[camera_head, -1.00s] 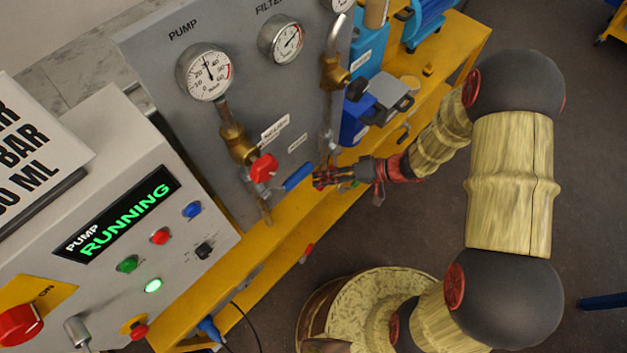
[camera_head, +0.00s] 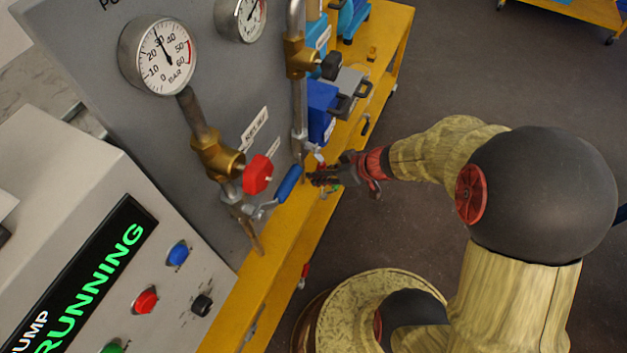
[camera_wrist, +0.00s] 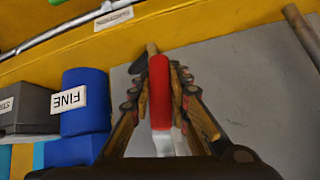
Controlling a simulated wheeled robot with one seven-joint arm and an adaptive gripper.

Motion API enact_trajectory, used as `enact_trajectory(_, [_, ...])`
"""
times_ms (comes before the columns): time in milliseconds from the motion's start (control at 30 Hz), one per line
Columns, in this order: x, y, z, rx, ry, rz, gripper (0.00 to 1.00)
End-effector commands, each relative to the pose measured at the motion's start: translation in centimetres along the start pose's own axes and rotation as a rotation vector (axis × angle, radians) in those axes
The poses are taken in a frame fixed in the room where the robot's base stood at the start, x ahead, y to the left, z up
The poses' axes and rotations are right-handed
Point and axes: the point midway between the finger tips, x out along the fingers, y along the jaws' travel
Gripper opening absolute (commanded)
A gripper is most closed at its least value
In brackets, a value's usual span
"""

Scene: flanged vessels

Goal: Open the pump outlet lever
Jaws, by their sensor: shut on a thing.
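My gripper (camera_head: 318,176) is at the front of the grey panel, just right of a blue-handled lever (camera_head: 288,182). In the wrist view, its fingers (camera_wrist: 160,85) are closed around a red lever handle (camera_wrist: 159,75) with a pale metal stem below it. In the head view this red handle is mostly hidden by the fingers. The blue lever slants up to the right from the pipe below the brass valve (camera_head: 216,160) with the red knob (camera_head: 257,174). I cannot read a pump outlet label.
A pressure gauge (camera_head: 158,57) reads about 25 bar. The control box display (camera_head: 92,275) shows RUNNING in green. A yellow bench rail (camera_head: 280,250) runs below the panel. Blue canisters (camera_head: 319,108) stand behind the gripper. Open floor lies to the right.

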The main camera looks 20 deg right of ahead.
Motion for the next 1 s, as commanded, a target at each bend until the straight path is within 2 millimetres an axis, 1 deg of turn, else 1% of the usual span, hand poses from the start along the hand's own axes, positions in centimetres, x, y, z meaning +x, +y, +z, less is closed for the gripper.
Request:
enact_trajectory(367, [0.1,1.2,-0.2,-0.102,0.027,0.098,0.00])
enact_trajectory(967, [0.2,1.5,-0.2,-0.121,0.032,0.119,0.00])
enact_trajectory(1000, [0.1,1.5,-0.2,-0.121,0.032,0.120,0.21])
